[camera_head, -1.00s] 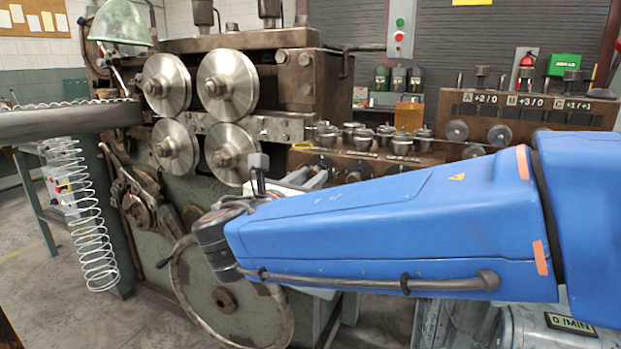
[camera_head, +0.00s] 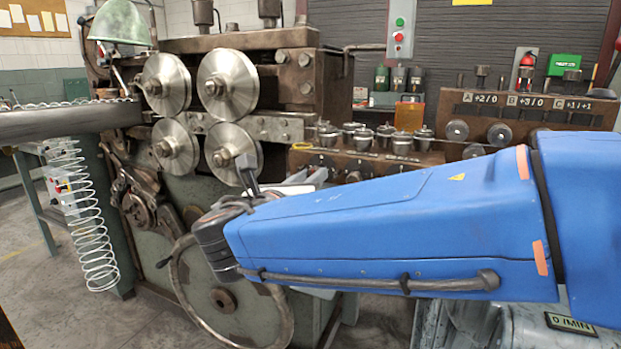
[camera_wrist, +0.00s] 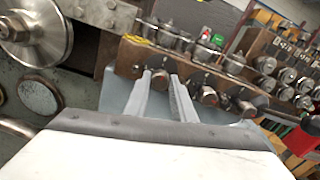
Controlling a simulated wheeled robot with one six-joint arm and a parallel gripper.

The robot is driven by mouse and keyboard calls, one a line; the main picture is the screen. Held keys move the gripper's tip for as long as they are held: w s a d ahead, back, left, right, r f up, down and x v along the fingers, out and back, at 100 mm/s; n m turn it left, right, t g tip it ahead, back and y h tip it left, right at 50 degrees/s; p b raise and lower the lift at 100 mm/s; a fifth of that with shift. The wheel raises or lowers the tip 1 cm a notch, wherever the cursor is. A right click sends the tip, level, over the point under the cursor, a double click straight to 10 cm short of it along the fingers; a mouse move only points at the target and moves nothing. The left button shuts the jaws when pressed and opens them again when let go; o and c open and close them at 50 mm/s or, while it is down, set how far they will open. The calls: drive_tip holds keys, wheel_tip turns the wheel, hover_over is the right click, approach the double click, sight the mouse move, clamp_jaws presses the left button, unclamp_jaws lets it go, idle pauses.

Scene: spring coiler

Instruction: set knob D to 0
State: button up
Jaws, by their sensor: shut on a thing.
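My gripper (camera_wrist: 163,80) reaches to the front face of a brown block (camera_wrist: 125,62) in the wrist view. Its two pale fingers are shut on a small round dark-red knob (camera_wrist: 160,79). No letter can be read at this knob, so I cannot tell from the frames that it is knob D. Its pointer or setting cannot be made out. More knobs sit to its right on the same face, one of them (camera_wrist: 208,96) close by. In the head view my gripper (camera_head: 312,178) is partly hidden behind my blue arm, and the held knob is hidden there.
Large steel rollers (camera_head: 228,85) stand left of the block, with a handwheel (camera_head: 225,300) below. Several metal caps (camera_head: 362,138) top the block. A second panel at the right (camera_head: 520,108) carries labels A +2/0, B +3/0, C +1/+1. A wire spring (camera_head: 85,220) hangs at left.

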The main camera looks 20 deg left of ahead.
drive_tip(key=o, duration=1.1)
drive_tip(key=shift+c, duration=0.2)
drive_tip(key=s+a, duration=0.1)
drive_tip(key=s, duration=1.6)
drive_tip(key=shift+s+a, duration=0.2)
drive_tip(key=shift+f, duration=0.1)
drive_tip(key=w+d+f+m+g+h, duration=0.2)
drive_tip(key=w+d+f+m+g, duration=0.25)
drive_tip(key=d, duration=0.75)
drive_tip(key=w+d+f+m+g+h, duration=0.3)
drive_tip(key=w+d+m, duration=0.4)
drive_tip(key=d, duration=0.6)
drive_tip(key=d+f+m+g, duration=0.2)
drive_tip(key=d+f+m, duration=0.15)
drive_tip(key=d, duration=0.45)
drive_tip(key=d+f+m+g, duration=0.2)
drive_tip(key=d+f+m, duration=0.15)
drive_tip(key=d, duration=0.45)
drive_tip(key=s+d+f+m+g+y, duration=0.1)
drive_tip(key=s+d+f+m+y, duration=0.2)
drive_tip(key=m, duration=0.6)
drive_tip(key=s+d+f+m+y, duration=0.3)
drive_tip(key=s+d+f+m, duration=0.4)
drive_tip(key=s+m, duration=0.3)
drive_tip(key=shift+s+d+g, duration=0.25)
drive_tip(key=shift+d+g, duration=0.05)
drive_tip(key=shift+g, duration=0.05)
